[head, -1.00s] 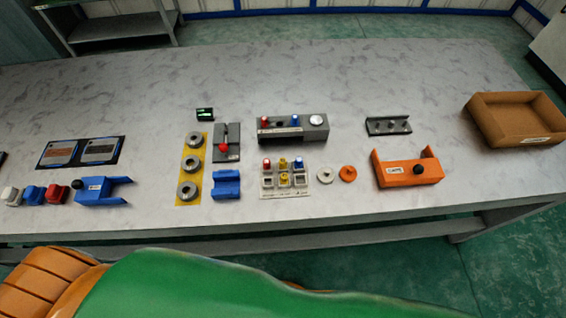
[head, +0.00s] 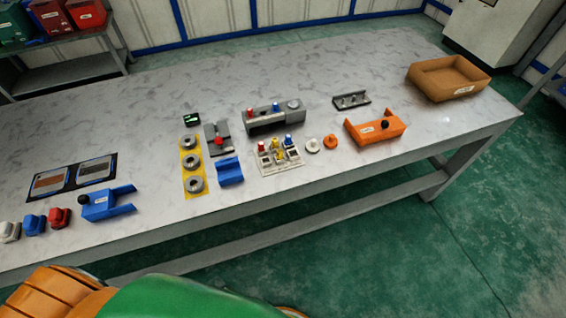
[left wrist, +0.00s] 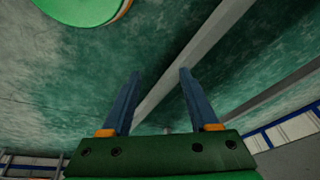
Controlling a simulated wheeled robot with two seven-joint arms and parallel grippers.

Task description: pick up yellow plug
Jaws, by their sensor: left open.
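In the head view, a small white tray (head: 283,168) holds red, yellow and blue plugs near the middle of the table. A yellow plug (head: 275,143) stands in its back row between the red plug (head: 261,146) and the blue plug (head: 288,140). Another yellow piece (head: 281,157) sits in front of it. My left gripper (left wrist: 160,75) shows only in the left wrist view. Its two blue fingers are apart with nothing between them, over green floor and a grey beam, away from the plugs. My right gripper is not in view.
Behind the tray is a grey block with plugs (head: 265,121). A blue cradle (head: 230,172) stands to its left, white and orange discs (head: 330,141) to its right. An orange bracket (head: 365,136) and brown bin (head: 446,82) are farther right. The table's back is clear.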

